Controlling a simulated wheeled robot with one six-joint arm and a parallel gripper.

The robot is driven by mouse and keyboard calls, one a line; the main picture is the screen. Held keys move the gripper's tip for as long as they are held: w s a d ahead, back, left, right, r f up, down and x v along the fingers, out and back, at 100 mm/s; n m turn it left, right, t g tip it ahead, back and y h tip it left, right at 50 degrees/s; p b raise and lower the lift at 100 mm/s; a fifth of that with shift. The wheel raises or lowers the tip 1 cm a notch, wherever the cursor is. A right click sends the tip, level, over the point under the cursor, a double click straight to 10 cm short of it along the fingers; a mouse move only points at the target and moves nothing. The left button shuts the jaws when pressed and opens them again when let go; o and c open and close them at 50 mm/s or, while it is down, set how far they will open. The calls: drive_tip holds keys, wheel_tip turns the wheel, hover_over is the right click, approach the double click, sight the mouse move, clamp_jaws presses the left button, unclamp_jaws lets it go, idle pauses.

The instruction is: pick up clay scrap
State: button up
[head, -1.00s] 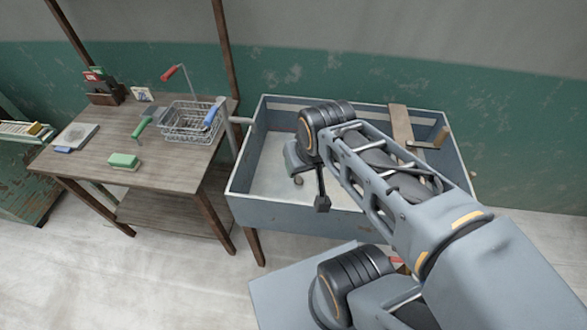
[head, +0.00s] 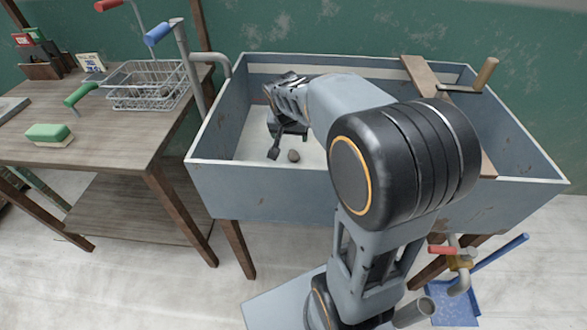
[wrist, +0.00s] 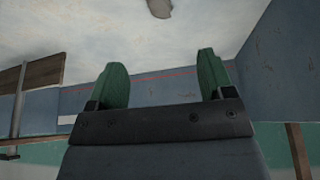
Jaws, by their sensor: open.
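The clay scrap is a small grey-brown lump (head: 293,155) on the pale floor of the blue-grey trough (head: 262,195), near its front wall. It also shows at the top edge of the wrist view (wrist: 160,8), partly cut off. My gripper (wrist: 162,82) is open, with two green finger pads apart and nothing between them. In the head view my gripper reaches into the trough just left of and behind the scrap, apart from it. My arm hides part of the trough's middle, and the height of the fingertips above the floor is hard to tell.
A wooden board (head: 424,72) lies across the trough's right part, with a handled tool (head: 480,78) beside it. A wooden table (head: 110,150) on the left bears a wire basket (head: 145,88) and a green brush (head: 48,134). A blue dustpan (head: 455,300) is on the floor.

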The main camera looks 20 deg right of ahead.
sight(294, 154)
drive_tip(key=b+x, duration=0.4)
drive_tip(key=x, duration=1.1)
drive_tip(key=shift+w+d, duration=0.15)
drive_tip(key=shift+w, duration=0.05)
drive_tip(key=c, duration=1)
